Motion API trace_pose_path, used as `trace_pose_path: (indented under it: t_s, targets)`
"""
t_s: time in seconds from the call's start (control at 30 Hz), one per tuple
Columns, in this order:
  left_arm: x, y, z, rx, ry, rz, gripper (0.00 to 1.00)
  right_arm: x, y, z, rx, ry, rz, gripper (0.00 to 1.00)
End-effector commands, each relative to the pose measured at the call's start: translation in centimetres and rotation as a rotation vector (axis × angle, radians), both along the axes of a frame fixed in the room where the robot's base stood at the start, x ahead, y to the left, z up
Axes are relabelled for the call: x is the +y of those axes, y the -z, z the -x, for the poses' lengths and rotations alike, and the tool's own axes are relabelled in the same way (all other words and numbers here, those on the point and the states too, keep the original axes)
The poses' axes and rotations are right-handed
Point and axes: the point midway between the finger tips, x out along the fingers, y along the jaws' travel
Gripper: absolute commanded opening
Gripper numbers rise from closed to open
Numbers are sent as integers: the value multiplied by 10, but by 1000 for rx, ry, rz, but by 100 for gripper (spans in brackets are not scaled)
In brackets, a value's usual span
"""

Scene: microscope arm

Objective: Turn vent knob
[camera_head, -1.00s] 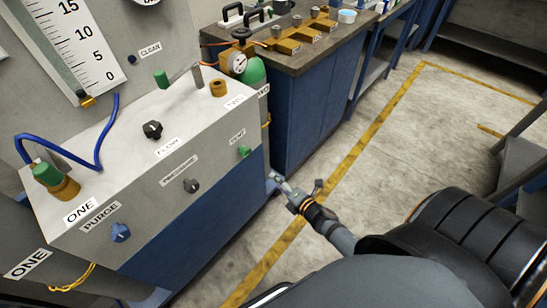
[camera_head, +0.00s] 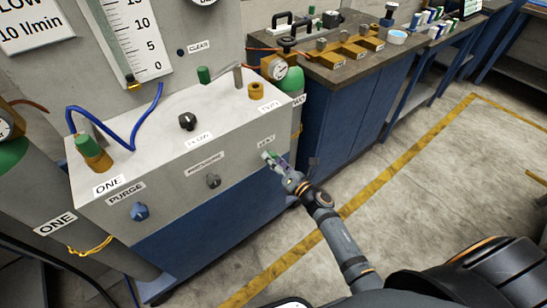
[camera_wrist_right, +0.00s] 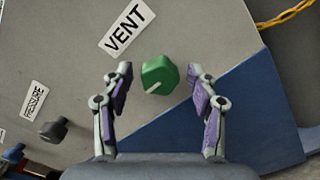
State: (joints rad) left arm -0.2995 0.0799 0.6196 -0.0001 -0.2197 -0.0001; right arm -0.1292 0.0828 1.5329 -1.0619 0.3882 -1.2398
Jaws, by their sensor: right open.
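The green vent knob (camera_wrist_right: 159,75) sits on the grey front face of the cabinet, below the VENT label (camera_wrist_right: 125,27). In the right wrist view it lies between the two open fingers of my right gripper (camera_wrist_right: 160,95), with a gap on each side. In the head view the right gripper (camera_head: 275,166) is at the right end of the front face and mostly hides the vent knob there. The left gripper does not show.
The front face also carries a pressure knob (camera_head: 213,181) and a blue purge knob (camera_head: 139,211). A flow knob (camera_head: 187,121) and a blue hose (camera_head: 131,139) are on top. A gauge (camera_head: 274,68) stands behind. The floor to the right is clear.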

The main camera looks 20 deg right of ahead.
Motion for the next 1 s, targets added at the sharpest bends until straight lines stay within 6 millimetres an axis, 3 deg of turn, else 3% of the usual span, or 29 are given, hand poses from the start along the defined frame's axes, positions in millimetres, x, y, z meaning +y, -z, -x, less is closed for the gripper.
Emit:
trace_pose_path:
  t_s: [0.33, 0.73, 1.0]
  targets:
    - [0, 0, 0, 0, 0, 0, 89, 2, 0, -5, 0, 0, -1, 58]
    - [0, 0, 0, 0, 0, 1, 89, 2, 0, -5, 1, 1, -1, 4]
    - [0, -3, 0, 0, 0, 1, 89, 2, -1, -5, 13, 1, -33, 4]
